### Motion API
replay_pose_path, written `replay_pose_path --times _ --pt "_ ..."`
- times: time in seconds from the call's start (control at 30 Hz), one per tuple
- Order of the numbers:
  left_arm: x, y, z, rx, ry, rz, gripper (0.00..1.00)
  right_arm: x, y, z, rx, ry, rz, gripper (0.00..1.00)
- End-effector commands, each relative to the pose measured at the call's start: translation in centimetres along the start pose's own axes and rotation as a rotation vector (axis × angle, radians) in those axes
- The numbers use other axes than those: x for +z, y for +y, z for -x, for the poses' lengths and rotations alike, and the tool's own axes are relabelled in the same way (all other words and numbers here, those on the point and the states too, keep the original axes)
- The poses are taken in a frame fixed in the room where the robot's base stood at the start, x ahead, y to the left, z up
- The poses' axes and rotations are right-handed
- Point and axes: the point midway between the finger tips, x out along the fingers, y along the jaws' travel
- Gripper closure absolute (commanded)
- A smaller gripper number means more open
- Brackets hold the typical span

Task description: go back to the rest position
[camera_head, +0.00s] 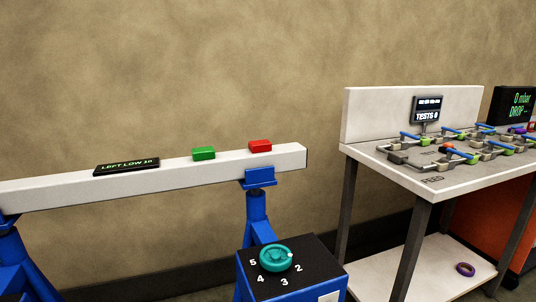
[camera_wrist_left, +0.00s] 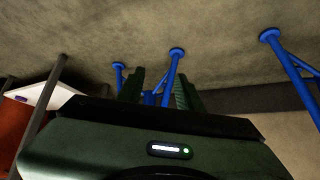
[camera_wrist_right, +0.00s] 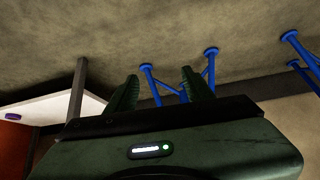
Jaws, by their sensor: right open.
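Neither gripper shows in the head view. In the left wrist view my left gripper (camera_wrist_left: 158,88) has its two dark green fingers apart, with nothing held between them. In the right wrist view my right gripper (camera_wrist_right: 159,88) is open and empty, its fingers further apart.
A white beam (camera_head: 60,190) on blue stands carries a display reading LEFT LOW 10 (camera_head: 127,167), a green block (camera_head: 204,153) and a red block (camera_head: 260,146). A dial box (camera_head: 320,262) stands in front. A white table (camera_head: 400,165) with clamps is at right; a purple ring (camera_head: 465,269) lies on its shelf.

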Motion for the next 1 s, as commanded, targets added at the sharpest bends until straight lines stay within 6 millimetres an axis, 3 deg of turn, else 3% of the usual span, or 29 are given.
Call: replay_pose_path --times 0.23,0.4,0.5,0.7,1.0 --pt "13.0 -0.1 2.1 0.001 -0.283 -0.003 0.64 13.0 0.1 2.1 -0.001 -0.283 0.003 0.48" --pt "21.8 -0.2 6.4 0.002 -0.447 -0.005 0.64 21.8 0.2 6.4 -0.002 -0.447 0.005 0.48" --pt "25.4 -0.2 8.8 0.002 -0.515 -0.006 0.64 25.4 0.3 8.8 -0.002 -0.514 0.006 0.48" --pt "28.8 -0.3 11.1 0.002 -0.576 -0.007 0.64 28.8 0.3 11.1 -0.002 -0.576 0.007 0.48" --pt "29.1 -0.3 11.0 0.002 -0.579 -0.007 0.64 29.1 0.3 11.0 -0.002 -0.579 0.007 0.48"
